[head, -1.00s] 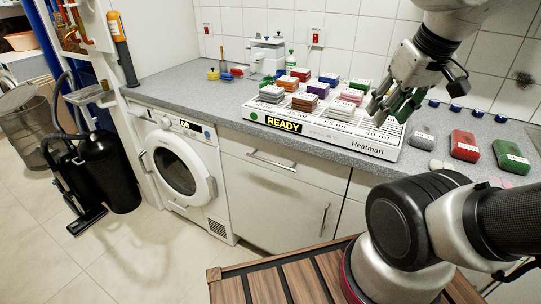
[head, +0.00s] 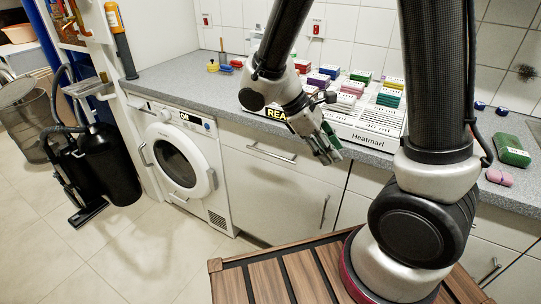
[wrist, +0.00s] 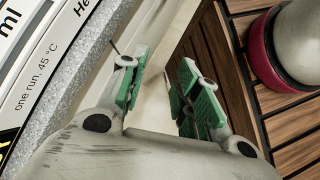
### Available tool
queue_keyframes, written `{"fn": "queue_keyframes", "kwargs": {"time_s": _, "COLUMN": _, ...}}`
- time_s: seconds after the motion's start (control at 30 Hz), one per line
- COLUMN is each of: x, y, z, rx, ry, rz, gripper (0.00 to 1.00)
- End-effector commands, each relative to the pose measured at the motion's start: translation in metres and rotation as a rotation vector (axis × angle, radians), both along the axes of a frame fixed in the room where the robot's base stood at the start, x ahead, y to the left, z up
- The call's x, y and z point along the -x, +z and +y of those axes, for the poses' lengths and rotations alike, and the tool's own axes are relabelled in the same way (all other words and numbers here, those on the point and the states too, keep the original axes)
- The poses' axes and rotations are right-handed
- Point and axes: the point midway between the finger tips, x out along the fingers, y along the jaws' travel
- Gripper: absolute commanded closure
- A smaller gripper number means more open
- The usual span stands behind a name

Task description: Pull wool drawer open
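A white drawer front (head: 255,165) with a horizontal metal bar handle (head: 270,153) sits under the counter, right of the washer. It looks closed. I see no wool label on it, so I cannot tell whether it is the wool drawer. My gripper (head: 329,149) is in front of the counter edge, right of that handle, pointing down. In the wrist view my gripper (wrist: 158,95) shows its green-padded fingers apart, with nothing between them.
A cabinet door with a vertical handle (head: 324,210) is below my gripper. A washer (head: 180,165) is at the left. A green block (head: 512,151) lies at the counter's right.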

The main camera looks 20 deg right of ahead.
Motion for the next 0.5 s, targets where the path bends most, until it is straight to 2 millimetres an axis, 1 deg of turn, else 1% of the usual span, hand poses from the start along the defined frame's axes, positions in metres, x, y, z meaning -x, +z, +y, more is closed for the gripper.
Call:
{"fn": "queue_keyframes", "kwargs": {"time_s": 0.03, "x": -0.007, "y": -0.015, "z": 0.004, "rx": 0.061, "ry": 0.117, "rz": 0.081, "gripper": 0.68}}
{"fn": "queue_keyframes", "kwargs": {"time_s": 0.17, "x": -0.033, "y": -0.049, "z": 0.016, "rx": 0.218, "ry": 0.462, "rz": 0.302, "gripper": 0.68}}
{"fn": "queue_keyframes", "kwargs": {"time_s": 0.2, "x": -0.041, "y": -0.06, "z": 0.021, "rx": 0.268, "ry": 0.572, "rz": 0.377, "gripper": 0.68}}
{"fn": "queue_keyframes", "kwargs": {"time_s": 0.27, "x": -0.053, "y": -0.077, "z": 0.029, "rx": 0.337, "ry": 0.73, "rz": 0.49, "gripper": 0.68}}
{"fn": "queue_keyframes", "kwargs": {"time_s": 0.3, "x": -0.061, "y": -0.088, "z": 0.035, "rx": 0.382, "ry": 0.831, "rz": 0.564, "gripper": 0.68}}
{"fn": "queue_keyframes", "kwargs": {"time_s": 0.37, "x": -0.073, "y": -0.104, "z": 0.045, "rx": 0.446, "ry": 0.975, "rz": 0.674, "gripper": 0.68}}
{"fn": "queue_keyframes", "kwargs": {"time_s": 0.5, "x": -0.099, "y": -0.141, "z": 0.071, "rx": 0.595, "ry": 1.293, "rz": 0.94, "gripper": 0.68}}
